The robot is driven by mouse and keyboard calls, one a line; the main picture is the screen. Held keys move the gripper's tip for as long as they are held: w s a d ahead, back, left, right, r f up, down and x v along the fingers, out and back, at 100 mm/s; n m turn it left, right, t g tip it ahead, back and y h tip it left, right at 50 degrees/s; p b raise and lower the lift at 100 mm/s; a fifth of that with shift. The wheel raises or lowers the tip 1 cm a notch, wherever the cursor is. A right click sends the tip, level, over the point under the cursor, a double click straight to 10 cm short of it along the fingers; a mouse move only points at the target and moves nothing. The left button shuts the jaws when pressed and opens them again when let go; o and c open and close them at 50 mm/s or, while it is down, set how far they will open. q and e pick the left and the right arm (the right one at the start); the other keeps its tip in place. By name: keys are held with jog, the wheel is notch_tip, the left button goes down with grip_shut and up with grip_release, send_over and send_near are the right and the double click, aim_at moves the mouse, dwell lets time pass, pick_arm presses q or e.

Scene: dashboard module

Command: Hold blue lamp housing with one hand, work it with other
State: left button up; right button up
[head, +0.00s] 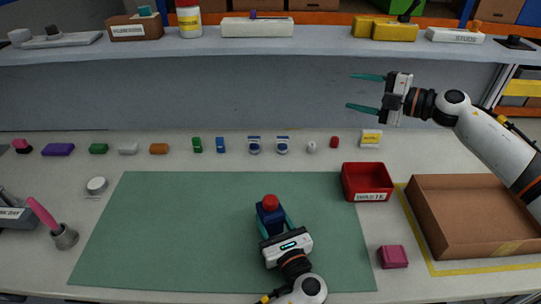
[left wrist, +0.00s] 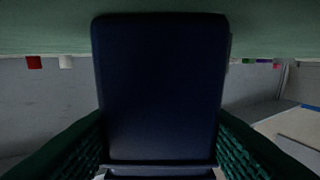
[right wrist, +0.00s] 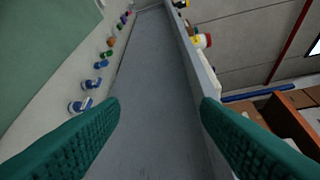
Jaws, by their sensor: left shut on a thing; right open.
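The blue lamp housing (head: 270,219) stands on the green mat (head: 160,225), with a red round part (head: 270,201) on its top. My left gripper (head: 274,228) is shut on the housing, one finger on each side. In the left wrist view the dark blue housing (left wrist: 160,90) fills the space between the green fingers. My right gripper (head: 366,92) is open and empty, raised in front of the back wall at the right, far from the housing. In the right wrist view its fingers (right wrist: 160,115) are wide apart with nothing between them.
A red waste bin (head: 367,182) and an open cardboard box (head: 470,215) stand on the right. A magenta block (head: 393,257) lies near the front. Several small parts line the back of the table. A pink-handled tool in a cup (head: 64,236) stands left. A shelf (head: 250,50) runs above.

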jog(key=s+a+f+n+g+h, duration=0.1)
jog(key=s+a+n+g, duration=0.3)
jog(key=a, duration=0.3)
jog(key=s+a+f+n+g, duration=0.1)
jog(key=s+a+n+g, duration=0.25)
jog(key=a, duration=0.45)
pick_arm(q)
jog(key=shift+a, duration=0.1)
pick_arm(e)
jog(key=n+g+h, duration=0.2)
jog(key=n+h, duration=0.8)
jog(key=h, duration=0.3)
send_over(270, 200)
notch_tip(270, 200, down, 4)
jog(key=shift+t, duration=0.25)
notch_tip(270, 200, down, 12)
jog(key=shift+r, duration=0.15)
jog(key=shift+m, duration=0.25)
jog(key=c, duration=1.1)
jog(key=shift+o, duration=0.2)
